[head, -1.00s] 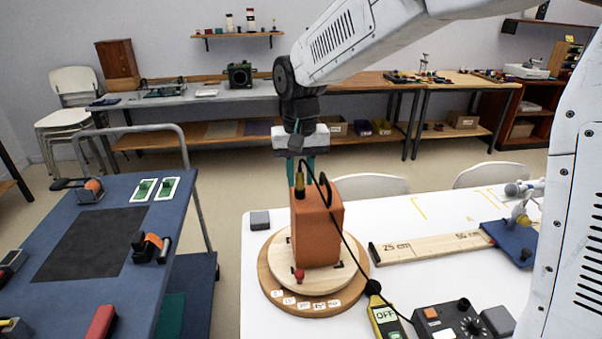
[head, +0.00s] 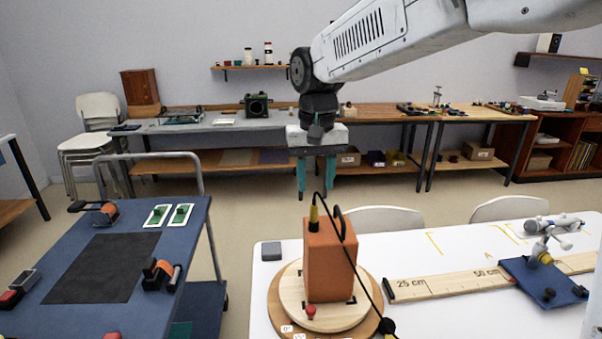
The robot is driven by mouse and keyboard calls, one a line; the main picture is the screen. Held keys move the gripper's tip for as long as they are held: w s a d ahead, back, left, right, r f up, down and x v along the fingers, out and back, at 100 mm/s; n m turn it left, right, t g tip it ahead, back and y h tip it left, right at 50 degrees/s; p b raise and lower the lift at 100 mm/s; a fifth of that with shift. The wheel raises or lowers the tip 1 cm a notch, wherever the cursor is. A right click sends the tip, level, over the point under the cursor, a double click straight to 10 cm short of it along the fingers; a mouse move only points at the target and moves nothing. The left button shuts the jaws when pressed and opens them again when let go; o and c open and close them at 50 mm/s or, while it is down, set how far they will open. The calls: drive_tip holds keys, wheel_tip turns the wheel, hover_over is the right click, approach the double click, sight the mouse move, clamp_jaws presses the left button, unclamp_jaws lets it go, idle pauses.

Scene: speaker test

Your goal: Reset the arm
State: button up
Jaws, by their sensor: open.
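My gripper (head: 316,176) hangs above the white table, its two teal fingers pointing down and spread apart with nothing between them. Just below it stands an orange-brown speaker box (head: 329,262) with a plug and black cable on its top. The box sits upright on a round wooden turntable (head: 281,310), which has a small red knob at the front. The fingertips are a little above the plug and appear clear of the box. My white arm comes in from the upper right.
On the white table (head: 440,321), a wooden ruler board (head: 440,287) and a blue pad (head: 538,285) with a clamp-like device lie to the right. A small grey block (head: 271,251) is behind the turntable. A blue cart (head: 50,308) with tools stands at left. A workbench (head: 225,124) runs along the wall.

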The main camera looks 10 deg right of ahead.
drive_tip(key=s+d+f, duration=0.1)
drive_tip(key=s+d, duration=0.5)
drive_tip(key=s, duration=0.3)
drive_tip(key=s+d+f+t, duration=0.1)
drive_tip(key=s+d, duration=0.4)
drive_tip(key=s, duration=0.5)
drive_tip(key=s+d+f, duration=0.1)
drive_tip(key=s+d, duration=0.5)
drive_tip(key=s, duration=0.4)
drive_tip(key=shift+d+m+t, duration=0.3)
drive_tip(key=shift+d, duration=0.05)
